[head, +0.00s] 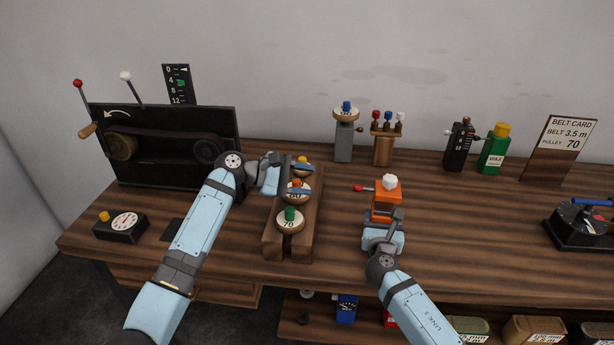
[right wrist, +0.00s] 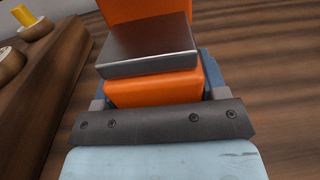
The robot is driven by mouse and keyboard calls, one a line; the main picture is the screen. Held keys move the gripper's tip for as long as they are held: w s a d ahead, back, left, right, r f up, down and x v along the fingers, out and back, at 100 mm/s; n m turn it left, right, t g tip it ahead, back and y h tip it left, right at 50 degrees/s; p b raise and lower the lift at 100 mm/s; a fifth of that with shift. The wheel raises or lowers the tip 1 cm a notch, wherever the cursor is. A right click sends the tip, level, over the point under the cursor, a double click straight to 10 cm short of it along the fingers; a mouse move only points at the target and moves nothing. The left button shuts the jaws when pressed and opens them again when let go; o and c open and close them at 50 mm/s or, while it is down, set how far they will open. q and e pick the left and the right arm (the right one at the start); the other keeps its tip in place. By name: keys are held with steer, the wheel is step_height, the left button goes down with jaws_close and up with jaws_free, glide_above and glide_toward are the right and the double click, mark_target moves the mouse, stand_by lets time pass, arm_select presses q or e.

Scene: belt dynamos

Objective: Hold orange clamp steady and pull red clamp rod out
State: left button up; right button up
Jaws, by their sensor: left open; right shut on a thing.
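The orange clamp (head: 386,198) stands upright on the bench, right of the wooden pulley rack, with a white knob on top. It also fills the upper middle of the right wrist view (right wrist: 155,92). The red clamp rod (head: 359,188) sticks out of its left side, ending in a red knob. My right gripper (head: 386,222) is shut on the orange clamp's lower front. My left gripper (head: 298,177) is open over the pulley rack, left of the red rod and apart from it. Its fingers partly hide the pulleys under them.
The pulley rack (head: 272,238) holds several round pulleys with coloured knobs. A black belt machine (head: 170,165) stands at the left, a gauge box (head: 121,226) before it. A grey post (head: 343,145) and brown stand (head: 382,152) are behind.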

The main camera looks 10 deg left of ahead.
steer(key=o, duration=1.5)
steer(key=shift+a, duration=0.1)
steer(key=shift+c, duration=0.2)
